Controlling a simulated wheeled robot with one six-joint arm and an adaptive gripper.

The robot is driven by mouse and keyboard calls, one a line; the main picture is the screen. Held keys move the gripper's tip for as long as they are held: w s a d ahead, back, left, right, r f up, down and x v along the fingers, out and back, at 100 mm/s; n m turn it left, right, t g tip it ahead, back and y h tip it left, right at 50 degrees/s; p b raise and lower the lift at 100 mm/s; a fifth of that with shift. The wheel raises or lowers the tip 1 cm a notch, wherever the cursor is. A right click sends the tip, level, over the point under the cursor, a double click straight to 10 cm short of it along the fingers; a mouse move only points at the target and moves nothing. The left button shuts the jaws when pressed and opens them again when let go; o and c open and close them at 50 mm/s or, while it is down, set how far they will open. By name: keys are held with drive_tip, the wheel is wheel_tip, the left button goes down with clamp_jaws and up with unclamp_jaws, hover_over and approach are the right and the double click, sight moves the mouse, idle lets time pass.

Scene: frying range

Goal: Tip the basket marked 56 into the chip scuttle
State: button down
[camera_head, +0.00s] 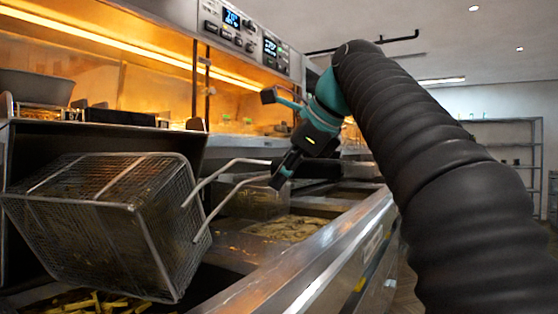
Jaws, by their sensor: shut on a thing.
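A wire frying basket (115,215) hangs tilted at the left, its mesh body turned on its side. I can read no number on it. Its two-rod handle reaches right to my gripper (279,176), which is shut on the handle's end. Loose yellow chips (95,303) lie below the basket at the bottom left edge. They appear to lie in the chip scuttle, whose dark metal back wall (178,144) seems to stand behind the basket. The scuttle's floor is mostly hidden. Whether chips remain inside the basket is hard to tell through the mesh.
Fryer wells (290,228) with frying food lie right of the basket, another basket (255,203) standing there. A steel counter edge (330,255) runs along the front. A heated shelf with a grey pan (38,87) is behind. Control panels (245,32) hang above.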

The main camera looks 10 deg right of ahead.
drive_tip(key=w+d+f+m+g+y, duration=0.1)
drive_tip(key=w+f+m+g, duration=0.1)
drive_tip(key=w+f+g, duration=0.3)
drive_tip(key=shift+d+f+y, duration=0.3)
drive_tip(key=shift+d+f, duration=0.1)
drive_tip(key=shift+f, duration=2)
